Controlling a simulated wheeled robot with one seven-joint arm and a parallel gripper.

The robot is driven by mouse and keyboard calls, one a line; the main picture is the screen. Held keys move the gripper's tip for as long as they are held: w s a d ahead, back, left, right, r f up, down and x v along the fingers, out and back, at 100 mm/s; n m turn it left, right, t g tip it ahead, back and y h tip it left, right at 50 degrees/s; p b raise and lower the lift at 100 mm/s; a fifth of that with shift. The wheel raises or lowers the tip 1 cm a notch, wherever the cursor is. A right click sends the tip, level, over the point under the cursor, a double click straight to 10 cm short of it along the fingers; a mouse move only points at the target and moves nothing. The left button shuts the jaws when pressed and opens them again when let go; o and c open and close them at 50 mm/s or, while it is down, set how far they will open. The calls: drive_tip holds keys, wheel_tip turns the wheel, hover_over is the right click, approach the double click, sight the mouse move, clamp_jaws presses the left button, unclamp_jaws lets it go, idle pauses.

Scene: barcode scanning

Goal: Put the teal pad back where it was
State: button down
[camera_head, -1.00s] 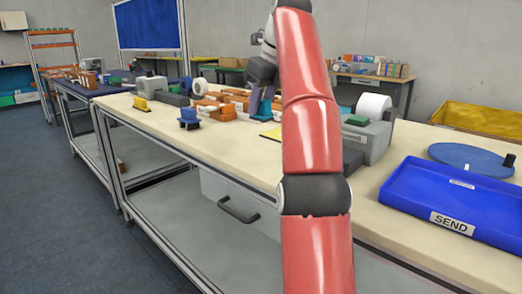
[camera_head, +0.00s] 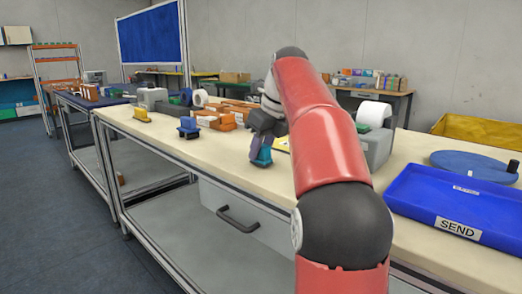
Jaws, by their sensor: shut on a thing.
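The teal pad (camera_head: 264,155) is a small teal piece at the tips of my gripper (camera_head: 258,150), low over the front part of the cream bench top. My gripper points down and is shut on the pad. I cannot tell whether the pad touches the bench. My red arm hides the bench to the right of the pad.
A blue stamp-like piece (camera_head: 188,128) and a yellow one (camera_head: 141,115) stand to the left on the bench top (camera_head: 160,133). Orange-brown boxes (camera_head: 213,120) are behind. A blue SEND tray (camera_head: 450,205) and a blue disc (camera_head: 473,165) are at right.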

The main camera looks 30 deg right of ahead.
drive_tip(key=shift+f, duration=0.15)
drive_tip(key=c, duration=1.1)
unclamp_jaws()
drive_tip(key=shift+f+b, duration=0.15)
drive_tip(key=shift+b, duration=0.15)
drive_tip(key=shift+f+b, duration=0.15)
drive_tip(key=shift+b, duration=0.35)
drive_tip(key=p+v, duration=0.3)
drive_tip(key=v, duration=0.5)
drive_tip(key=shift+d+p, duration=0.25)
drive_tip(key=shift+p, duration=0.15)
